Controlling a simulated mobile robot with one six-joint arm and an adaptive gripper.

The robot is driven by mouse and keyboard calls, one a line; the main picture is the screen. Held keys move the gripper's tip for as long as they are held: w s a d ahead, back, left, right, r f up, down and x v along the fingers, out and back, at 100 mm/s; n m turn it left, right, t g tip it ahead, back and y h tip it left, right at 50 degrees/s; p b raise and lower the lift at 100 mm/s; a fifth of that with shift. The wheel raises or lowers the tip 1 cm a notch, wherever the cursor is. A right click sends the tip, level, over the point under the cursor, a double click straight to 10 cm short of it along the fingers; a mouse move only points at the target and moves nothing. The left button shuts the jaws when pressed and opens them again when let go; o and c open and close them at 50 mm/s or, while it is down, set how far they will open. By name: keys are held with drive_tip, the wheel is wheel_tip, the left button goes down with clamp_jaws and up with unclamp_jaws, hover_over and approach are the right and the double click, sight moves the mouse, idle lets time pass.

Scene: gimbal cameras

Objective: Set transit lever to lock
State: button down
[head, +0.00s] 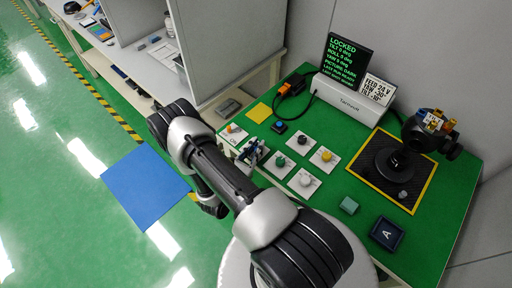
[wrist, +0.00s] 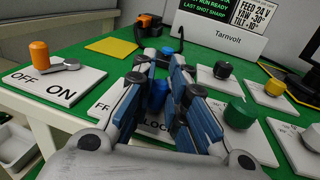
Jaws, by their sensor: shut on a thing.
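The transit lever has a blue handle (wrist: 157,95), which stands between my gripper's (wrist: 158,88) two blue-padded fingers. The gripper is shut on that handle. The lever's white plate (wrist: 152,128) shows part of the word LOCK below the fingers and the letters FF to their left. My fingers hide the rest of the plate and the lever's arm. In the head view my gripper (head: 252,153) is low over the row of white plates. The dark display (head: 346,62) at the back reads LOCKED in green at the top.
An orange-handled lever (wrist: 40,56) on an OFF/ON plate is close on the left. Black (wrist: 222,70), green (wrist: 240,113) and yellow (wrist: 274,87) knobs stand close on the right. The gimbal (head: 430,130) stands on a black mat at the right.

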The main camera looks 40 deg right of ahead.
drive_tip(key=shift+s+d+n+t+y+p, duration=0.1)
drive_tip(key=shift+s+n+t+y+p, duration=0.1)
drive_tip(key=shift+n+t, duration=0.25)
drive_tip(key=shift+s+d+n+t+y+p, duration=0.15)
drive_tip(key=shift+n+t+y, duration=0.1)
drive_tip(key=shift+t, duration=0.4)
drive_tip(key=shift+w+a, duration=0.1)
drive_tip(key=shift+w, duration=0.05)
drive_tip(key=c, duration=1.6)
unclamp_jaws()
drive_tip(key=shift+a, duration=0.1)
drive_tip(key=v, duration=1.2)
